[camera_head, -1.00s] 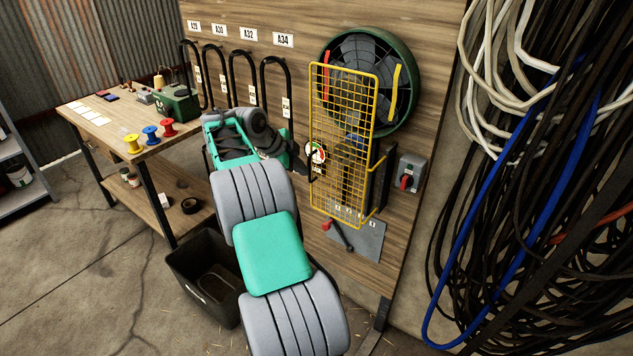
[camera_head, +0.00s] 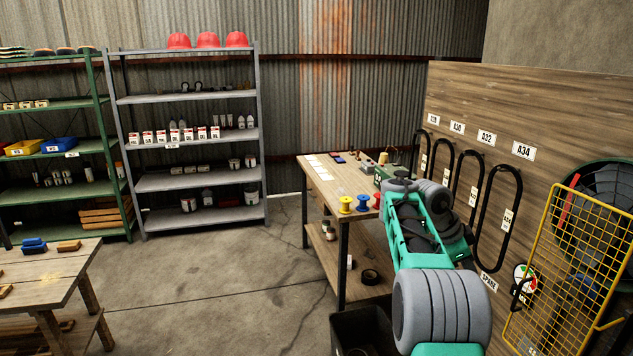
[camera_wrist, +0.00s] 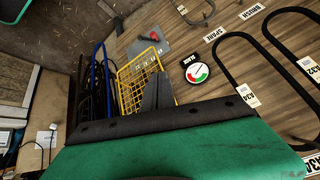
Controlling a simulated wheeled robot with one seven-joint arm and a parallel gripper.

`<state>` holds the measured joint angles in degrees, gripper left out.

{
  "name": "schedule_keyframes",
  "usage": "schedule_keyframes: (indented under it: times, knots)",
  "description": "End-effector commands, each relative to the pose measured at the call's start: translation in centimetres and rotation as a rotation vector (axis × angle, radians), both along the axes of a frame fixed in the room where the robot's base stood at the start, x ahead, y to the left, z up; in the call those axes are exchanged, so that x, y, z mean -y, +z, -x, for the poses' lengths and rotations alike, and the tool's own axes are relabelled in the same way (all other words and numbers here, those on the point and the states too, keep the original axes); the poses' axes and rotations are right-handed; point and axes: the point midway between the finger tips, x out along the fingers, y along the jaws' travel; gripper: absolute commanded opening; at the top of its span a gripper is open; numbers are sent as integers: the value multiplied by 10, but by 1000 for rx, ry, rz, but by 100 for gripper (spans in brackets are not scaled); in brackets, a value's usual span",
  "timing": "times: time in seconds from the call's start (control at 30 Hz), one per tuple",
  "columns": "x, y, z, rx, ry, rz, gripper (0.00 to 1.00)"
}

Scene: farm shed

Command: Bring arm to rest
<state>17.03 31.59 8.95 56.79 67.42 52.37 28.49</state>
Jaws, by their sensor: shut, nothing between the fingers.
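My arm (camera_head: 440,310) in green and grey reaches forward at the right of the head view, bent at its far end. My gripper's dark fingers (camera_wrist: 158,88) show in the wrist view above the green wrist housing. They are shut and empty. In the head view my gripper is mostly hidden by the arm's end. The fingers overlap the yellow mesh guard (camera_wrist: 135,82) in the wrist view, with a round gauge (camera_wrist: 197,70) to their right. I see no contact with the board.
A workbench (camera_head: 335,185) with spools is behind my arm, a dark bin (camera_head: 345,325) below. Shelves (camera_head: 190,185) stand at back left. The middle floor (camera_head: 215,300) is clear.

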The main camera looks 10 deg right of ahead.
Motion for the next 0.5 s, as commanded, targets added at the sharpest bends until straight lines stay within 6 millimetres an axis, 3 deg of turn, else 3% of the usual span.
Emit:
schedule_keyframes:
  times: [0.03,0.13,0.2,0.27,0.33,0.5]
  knots:
    - [-9,-38,-2,-125,153,-46,0]
    - [-31,-95,0,-313,434,-138,0]
    - [-57,-127,11,-423,649,-217,0]
    - [-85,-146,26,-490,833,-282,0]
    - [-127,-160,49,-543,1051,-354,0]
    - [-250,-162,129,-556,1508,-467,0]
